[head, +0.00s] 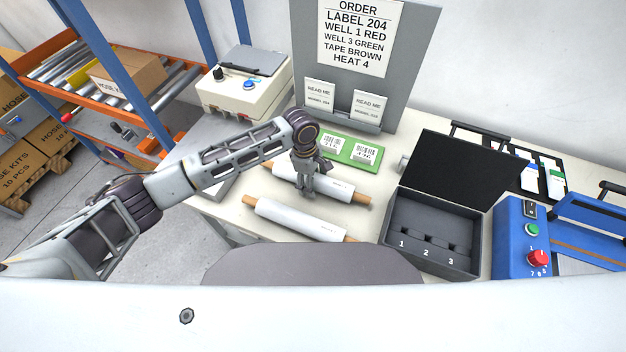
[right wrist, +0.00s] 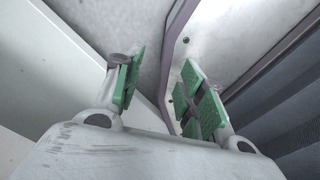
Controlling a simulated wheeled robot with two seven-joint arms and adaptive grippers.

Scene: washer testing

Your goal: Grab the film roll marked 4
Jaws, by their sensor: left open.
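Two white film rolls with wooden ends lie on the table in the head view: a back roll (head: 335,189) and a front roll (head: 296,219). Small dark print shows on both, but I cannot read which one is marked 4. My left gripper (head: 305,194) is open, pointing down at the back roll and hiding part of its middle. I cannot tell whether its fingers touch the roll. My right gripper (right wrist: 165,90) shows only in the right wrist view. Its green-padded fingers are apart with nothing between them.
An order board (head: 357,38) reads HEAT 4. A green tray (head: 336,150) with labels lies behind the rolls. An open black case (head: 393,257) with wells 1, 2, 3 stands right of them. A blue machine (head: 510,240) is further right. A beige device (head: 243,92) stands back left.

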